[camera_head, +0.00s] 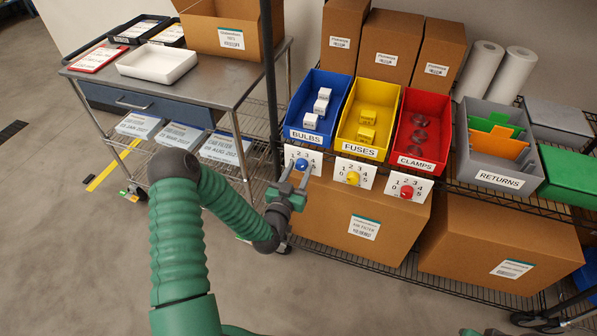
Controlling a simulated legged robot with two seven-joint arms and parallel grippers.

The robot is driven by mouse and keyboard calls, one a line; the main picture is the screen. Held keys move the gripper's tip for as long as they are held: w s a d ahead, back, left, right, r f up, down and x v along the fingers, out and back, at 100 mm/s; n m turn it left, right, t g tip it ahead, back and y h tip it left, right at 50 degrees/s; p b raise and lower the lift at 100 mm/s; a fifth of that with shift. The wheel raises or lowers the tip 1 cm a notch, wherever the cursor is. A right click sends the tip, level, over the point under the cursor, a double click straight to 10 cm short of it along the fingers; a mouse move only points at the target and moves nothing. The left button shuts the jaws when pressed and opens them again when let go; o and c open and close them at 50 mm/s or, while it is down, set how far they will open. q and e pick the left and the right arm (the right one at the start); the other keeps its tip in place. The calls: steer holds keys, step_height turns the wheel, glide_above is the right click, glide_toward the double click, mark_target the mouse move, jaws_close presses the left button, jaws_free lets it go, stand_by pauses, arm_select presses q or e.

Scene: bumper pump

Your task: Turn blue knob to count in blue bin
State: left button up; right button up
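The blue bin (339,94) labelled BULBS stands on the shelf and holds 3 small white boxes (322,104). The blue knob (301,165) sits on a white numbered dial plate (315,158) below the bin's front. My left gripper (294,175) is at the knob's lower left, with its two fingers apart. It partly covers the plate, so the knob's setting is not clear. I cannot tell whether the fingers touch the knob. My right gripper is not in view; only a bit of green and dark arm shows at the bottom edge.
To the right are a yellow bin (368,113) with a yellow knob (353,178), a red bin (425,127) with a red knob (407,192), and a grey returns bin (491,150). Cardboard boxes (335,215) fill the lower shelf. A metal cart (215,82) stands left.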

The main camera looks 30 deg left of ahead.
arm_select(q)
jaws_close()
steer(key=shift+r+n+p, duration=0.1)
steer(key=shift+n+p, duration=0.2)
steer(key=shift+n, duration=1.7)
steer(key=shift+o, duration=1.8)
jaws_free()
steer(key=shift+s, duration=0.15)
